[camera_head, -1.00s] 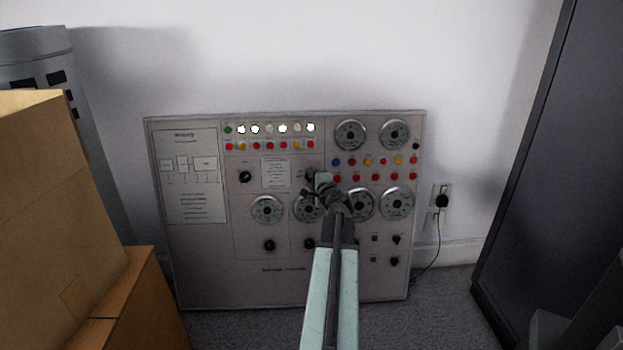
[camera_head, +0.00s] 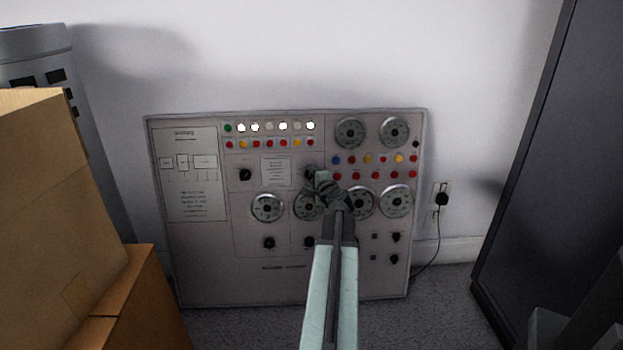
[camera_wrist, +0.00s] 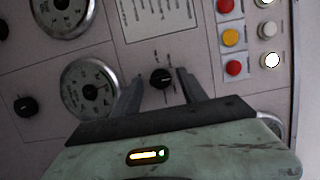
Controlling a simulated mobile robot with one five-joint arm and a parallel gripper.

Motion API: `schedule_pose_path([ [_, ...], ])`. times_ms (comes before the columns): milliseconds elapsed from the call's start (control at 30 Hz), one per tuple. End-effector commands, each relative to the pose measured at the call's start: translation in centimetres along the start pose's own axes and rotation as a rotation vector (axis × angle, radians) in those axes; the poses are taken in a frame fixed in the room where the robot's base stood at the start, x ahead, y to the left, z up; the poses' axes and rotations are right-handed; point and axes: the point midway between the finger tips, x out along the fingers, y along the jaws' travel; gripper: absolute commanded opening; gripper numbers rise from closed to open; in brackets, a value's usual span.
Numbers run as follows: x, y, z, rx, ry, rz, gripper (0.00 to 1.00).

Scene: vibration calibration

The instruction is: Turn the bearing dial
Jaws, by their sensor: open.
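A black pointer knob (camera_wrist: 161,78) sits on the grey control panel (camera_head: 215,280) and shows between my gripper's two fingers in the wrist view. It lies right of a round gauge (camera_wrist: 90,90) there. My gripper (camera_wrist: 159,77) is open, one finger on each side of the knob, not visibly pressing on it. In the head view my gripper (camera_head: 318,180) is in front of the panel's middle and partly hides this knob (camera_head: 310,172) and a gauge. The knob's label is too small to read, so I cannot tell if it is the bearing dial.
Another black knob (camera_head: 246,175) is left of a text plate (camera_head: 275,171). Rows of coloured buttons and several gauges fill the panel. Cardboard boxes (camera_head: 60,190) stand at left, a dark cabinet (camera_head: 545,170) at right. A plugged outlet (camera_head: 441,200) is on the wall.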

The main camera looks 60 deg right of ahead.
Motion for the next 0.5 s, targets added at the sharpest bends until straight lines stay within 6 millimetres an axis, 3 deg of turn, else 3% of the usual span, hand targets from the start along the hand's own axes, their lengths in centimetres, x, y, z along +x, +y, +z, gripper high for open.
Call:
schedule_pose_path([
  [400,-7.1,-0.1,0.1,0.0,0.001,0.0,0.5],
  [500,-7.7,0.0,0.1,0.0,0.0,0.0,0.5],
])
